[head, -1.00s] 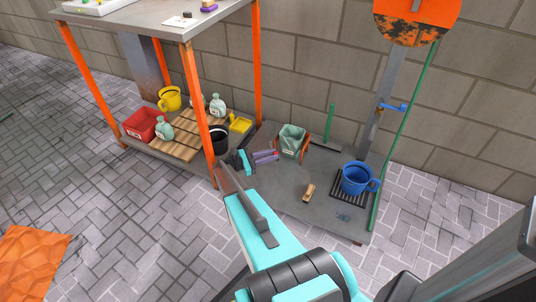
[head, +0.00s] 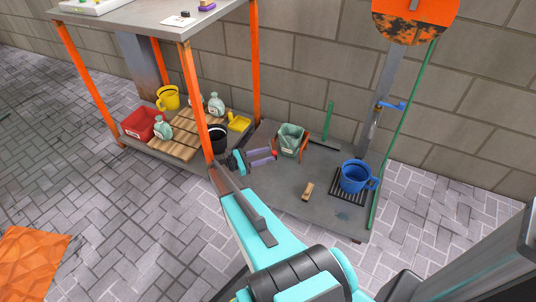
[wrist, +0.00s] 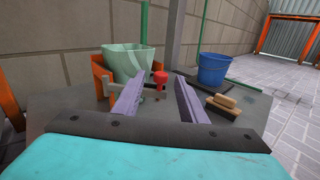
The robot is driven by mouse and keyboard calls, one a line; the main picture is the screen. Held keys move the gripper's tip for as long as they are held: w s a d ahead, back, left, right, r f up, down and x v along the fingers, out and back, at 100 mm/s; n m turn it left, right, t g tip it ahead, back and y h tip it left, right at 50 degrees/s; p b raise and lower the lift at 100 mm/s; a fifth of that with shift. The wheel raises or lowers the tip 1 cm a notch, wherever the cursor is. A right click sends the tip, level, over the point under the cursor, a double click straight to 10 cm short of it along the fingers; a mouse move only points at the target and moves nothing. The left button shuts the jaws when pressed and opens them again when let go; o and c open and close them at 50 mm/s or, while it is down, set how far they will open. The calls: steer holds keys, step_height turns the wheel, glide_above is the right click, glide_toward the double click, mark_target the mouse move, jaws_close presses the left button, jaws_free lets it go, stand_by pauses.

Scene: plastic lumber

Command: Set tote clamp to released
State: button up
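The pale green tote (wrist: 130,50) sits in an orange holder (wrist: 101,80) on the grey platform. It also shows in the head view (head: 291,138). A grey clamp lever (wrist: 143,92) with a red knob (wrist: 160,77) runs across the front of the holder. The red knob also shows in the head view (head: 274,154), by my fingertips. My gripper (wrist: 159,84) has its purple fingers spread apart, with the knob in the gap between the tips as seen from the wrist. I cannot tell whether either finger touches it. My gripper also shows in the head view (head: 265,156).
A blue bucket (wrist: 213,69) and a wooden brush (wrist: 222,104) are to the right on the platform (head: 282,190). An orange rack post (head: 196,100) stands close left of my gripper. A green-handled tool (head: 328,120) leans at the wall behind.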

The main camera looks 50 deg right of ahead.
steer(key=shift+p+v, duration=0.6)
steer(key=shift+v, duration=2.4)
